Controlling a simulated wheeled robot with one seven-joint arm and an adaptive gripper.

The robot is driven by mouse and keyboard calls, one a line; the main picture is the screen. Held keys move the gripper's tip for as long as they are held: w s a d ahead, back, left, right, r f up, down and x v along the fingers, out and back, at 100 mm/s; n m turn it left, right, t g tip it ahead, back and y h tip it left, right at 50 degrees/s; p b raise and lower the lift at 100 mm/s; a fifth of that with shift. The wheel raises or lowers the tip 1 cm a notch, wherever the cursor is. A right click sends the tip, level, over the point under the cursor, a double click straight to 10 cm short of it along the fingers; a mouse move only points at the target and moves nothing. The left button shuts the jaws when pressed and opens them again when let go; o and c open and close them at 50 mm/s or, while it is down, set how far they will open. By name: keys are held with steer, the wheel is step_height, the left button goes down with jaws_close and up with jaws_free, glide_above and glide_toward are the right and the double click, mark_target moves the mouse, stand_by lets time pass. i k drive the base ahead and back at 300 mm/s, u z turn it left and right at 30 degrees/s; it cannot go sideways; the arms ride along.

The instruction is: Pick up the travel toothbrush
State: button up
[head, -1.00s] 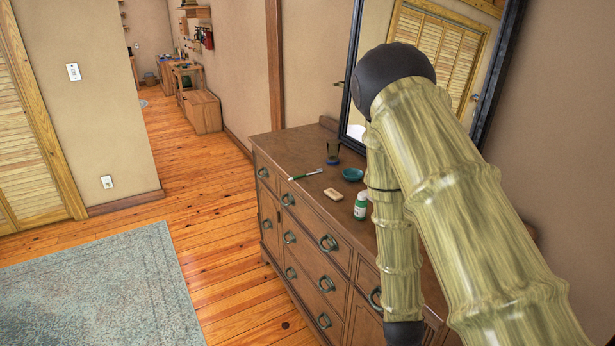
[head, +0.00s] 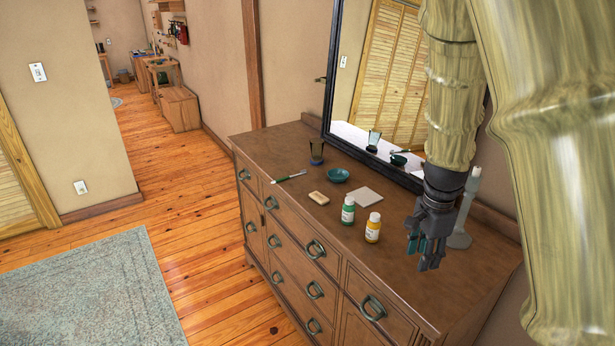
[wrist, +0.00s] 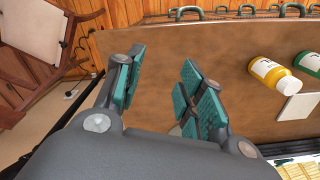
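The travel toothbrush (head: 289,176) is a thin green-and-white stick lying flat on the dresser top near its far left end in the head view. My gripper (head: 428,253) hangs over the right part of the dresser, well apart from the toothbrush, with the bottles and soap between them. In the wrist view my gripper (wrist: 160,95) has its two teal-padded fingers spread with nothing between them. The toothbrush does not show in the wrist view.
On the dresser (head: 300,230) stand a dark glass (head: 316,152), a teal bowl (head: 338,175), soap (head: 319,198), a pale square (head: 366,196), a green bottle (head: 348,211), a yellow bottle (head: 373,228) and a grey candlestick-like object (head: 466,215). A mirror (head: 375,100) rises behind.

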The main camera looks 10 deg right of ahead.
mark_target(284, 178)
steer(key=z, duration=0.2)
steer(key=i, duration=1.2)
steer(key=u, duration=0.55)
steer(key=i, duration=0.6)
steer(key=u, duration=0.3)
